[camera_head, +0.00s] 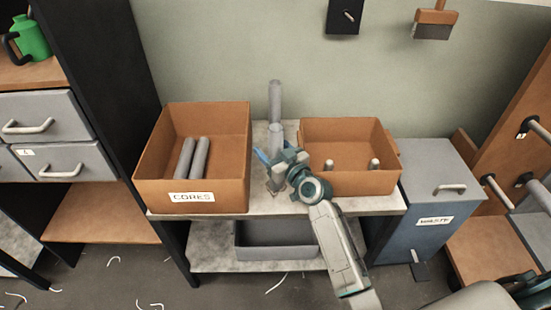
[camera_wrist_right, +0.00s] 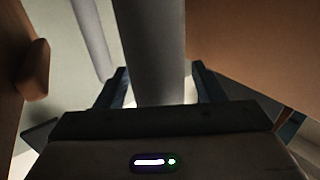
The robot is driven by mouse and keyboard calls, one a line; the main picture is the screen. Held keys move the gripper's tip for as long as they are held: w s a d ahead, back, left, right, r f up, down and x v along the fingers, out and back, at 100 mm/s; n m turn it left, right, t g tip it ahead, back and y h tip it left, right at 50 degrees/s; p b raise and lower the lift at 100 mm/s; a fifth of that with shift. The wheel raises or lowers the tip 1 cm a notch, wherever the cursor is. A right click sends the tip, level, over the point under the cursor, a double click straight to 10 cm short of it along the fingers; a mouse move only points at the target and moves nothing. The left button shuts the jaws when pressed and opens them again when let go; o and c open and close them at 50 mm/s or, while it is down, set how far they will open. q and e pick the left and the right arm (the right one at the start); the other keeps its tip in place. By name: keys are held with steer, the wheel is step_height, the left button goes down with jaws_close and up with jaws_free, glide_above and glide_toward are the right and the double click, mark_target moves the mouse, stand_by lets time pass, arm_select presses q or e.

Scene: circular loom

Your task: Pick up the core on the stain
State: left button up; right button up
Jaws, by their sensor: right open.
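Two grey cylindrical cores stand upright on the light shelf top between the two boxes. The rear core (camera_head: 275,97) is at the back, and the nearer core (camera_head: 277,133) is in front of it, its lower part hidden by my right gripper (camera_head: 269,158). In the right wrist view, the nearer core (camera_wrist_right: 154,45) stands between the open fingers of my right gripper (camera_wrist_right: 160,72), with the rear core (camera_wrist_right: 92,38) behind to the left. A small brownish mark (camera_head: 272,187) shows below the gripper; I cannot tell whether it is the stain. My left gripper is out of view.
A brown box labelled CORES (camera_head: 193,197) with two grey cores (camera_head: 192,158) stands close on the left. Another brown box (camera_head: 345,183) with short pegs stands close on the right. A grey-blue lidded bin (camera_head: 420,235) is further right. The gap between boxes is narrow.

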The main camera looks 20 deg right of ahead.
steer(key=c, duration=1.1)
steer(key=shift+r, duration=0.15)
